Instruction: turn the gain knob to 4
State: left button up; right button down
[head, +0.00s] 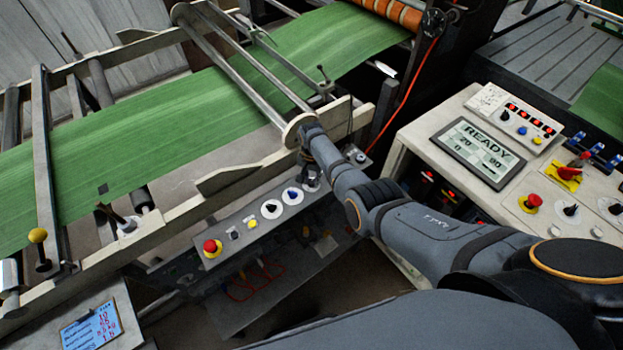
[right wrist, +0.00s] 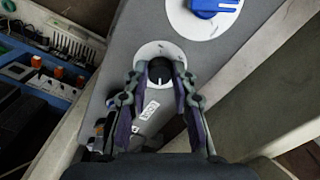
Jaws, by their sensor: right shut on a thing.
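A black knob (right wrist: 160,72) with a white pointer line sits on a round white dial plate on the grey control panel (right wrist: 125,50). In the right wrist view the line points towards the bottom of the picture. My right gripper (right wrist: 160,80) is shut on this knob, one finger on each side. A small label beside the knob is too small to read, as are the dial marks. My left gripper is not in view.
A blue knob (right wrist: 208,6) is beside the held one. Further left on the panel are another black knob (head: 271,209), a yellow button (head: 251,224) and a red stop button (head: 211,247). The machine frame and green web (head: 150,120) lie behind; a READY screen (head: 478,152) stands right.

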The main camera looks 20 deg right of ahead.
aim_at(312, 181)
jog(key=shift+w+r, duration=0.1)
jog(key=shift+w, duration=0.05)
jog(key=c, duration=1.1)
grip_release()
notch_tip(312, 181, up, 12)
jog(key=shift+f, duration=0.1)
